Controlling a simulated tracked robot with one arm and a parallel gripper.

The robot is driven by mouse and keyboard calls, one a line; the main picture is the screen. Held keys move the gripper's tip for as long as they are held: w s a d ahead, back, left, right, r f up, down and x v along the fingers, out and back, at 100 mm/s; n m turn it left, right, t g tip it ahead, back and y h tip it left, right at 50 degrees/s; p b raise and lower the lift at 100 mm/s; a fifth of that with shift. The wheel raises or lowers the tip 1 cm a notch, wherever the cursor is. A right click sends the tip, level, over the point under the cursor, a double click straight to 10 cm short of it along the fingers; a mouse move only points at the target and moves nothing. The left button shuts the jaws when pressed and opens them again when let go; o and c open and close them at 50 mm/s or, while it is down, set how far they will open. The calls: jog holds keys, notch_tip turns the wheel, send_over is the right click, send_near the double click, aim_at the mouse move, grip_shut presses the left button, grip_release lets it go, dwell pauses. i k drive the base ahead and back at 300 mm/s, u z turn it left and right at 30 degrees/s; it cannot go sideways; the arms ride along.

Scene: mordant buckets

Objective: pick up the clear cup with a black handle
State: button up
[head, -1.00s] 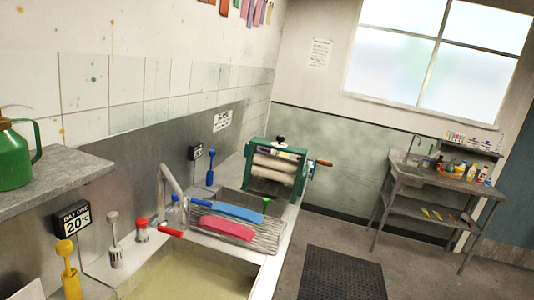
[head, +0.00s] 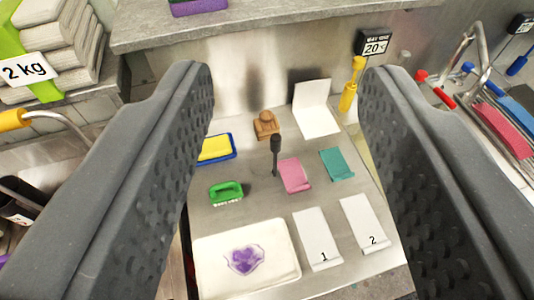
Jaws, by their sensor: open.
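A black upright handle (head: 275,150) stands near the middle of the steel bench. A faint clear shape, which looks like the cup (head: 261,168), shows at its lower left; its outline is hard to make out. My gripper (head: 287,72) is open, with its two dark grey fingers wide apart at the left and right of the picture. The handle shows between the fingers, and nothing is held.
Around it on the bench (head: 268,207) are a green brush (head: 226,193), pink cloth (head: 294,175), teal cloth (head: 336,164), brown stamp-like block (head: 266,125), yellow-and-blue sponge (head: 215,148), numbered white cards (head: 317,238) and a purple-marked sheet (head: 212,262). A grey shelf (head: 290,24) overhangs behind.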

aim_at(262, 166)
jog(key=u, duration=2.55)
jog(key=k, duration=0.9)
jog(key=z, duration=2)
jog(key=i, duration=0.8)
